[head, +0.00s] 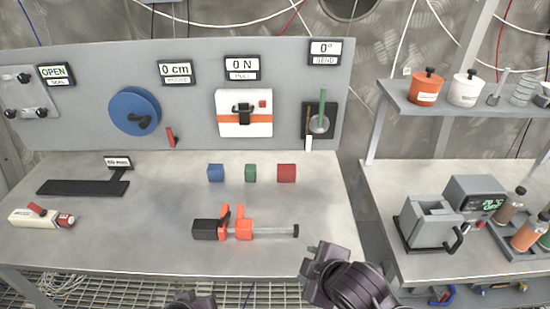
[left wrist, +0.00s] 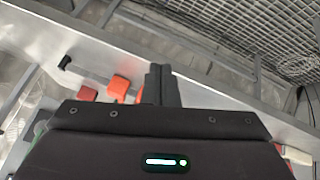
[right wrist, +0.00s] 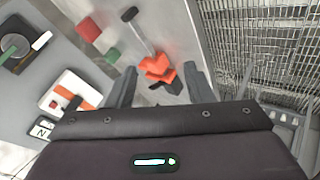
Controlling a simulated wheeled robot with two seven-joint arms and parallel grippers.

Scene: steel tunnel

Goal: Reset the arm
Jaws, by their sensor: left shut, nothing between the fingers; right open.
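My right gripper (right wrist: 158,84) is open and empty, its fingers spread wide in the right wrist view. In the head view the dark end of my right arm (head: 345,284) is at the table's front right corner. My left gripper (left wrist: 160,84) is shut with nothing between its fingers. Only a small dark part of my left arm (head: 192,301) shows at the bottom edge of the head view. An orange and black clamp with a grey bar (head: 240,229) lies on the table, apart from both grippers. It also shows in the right wrist view (right wrist: 158,68).
Blue (head: 216,173), green (head: 250,173) and red (head: 287,173) blocks stand in a row on the steel table (head: 150,245). A grey panel (head: 190,80) with dials and displays stands behind. A second table (head: 385,200) with a grey device (head: 430,222) is at right.

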